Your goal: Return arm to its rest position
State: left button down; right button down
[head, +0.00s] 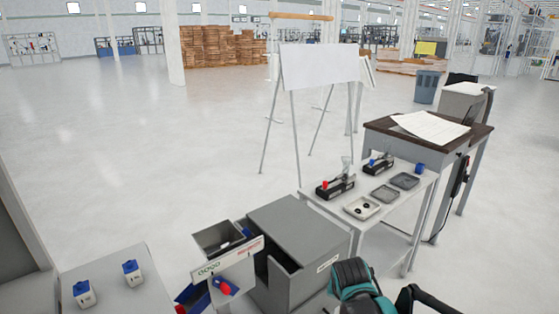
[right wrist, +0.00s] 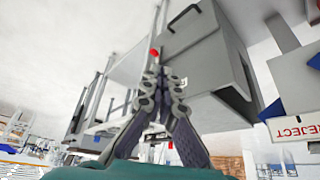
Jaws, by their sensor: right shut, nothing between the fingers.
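My right gripper (right wrist: 160,76) shows in the right wrist view with its two grey fingers brought together at the tips. Nothing is held between them. A small red thing (right wrist: 154,54) appears just past the fingertips, against the background. In the head view, a teal and black part of my right arm (head: 352,282) shows at the bottom edge, in front of the white table; its fingers cannot be made out there. My left arm and left gripper are not in view.
A grey box (head: 300,235) and a sorting stand with a sign (head: 228,262) are near the arm. Two blue-topped blocks sit on a grey surface (head: 110,300) at lower left. Open floor lies beyond.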

jog(key=s+r+n+t+y, duration=0.1)
jog(key=s+n, duration=0.3)
jog(key=s, duration=1.3)
jog(key=shift+d+r+t+y, duration=0.25)
jog(key=shift+r+t+y, duration=0.15)
jog(key=shift+r, duration=0.05)
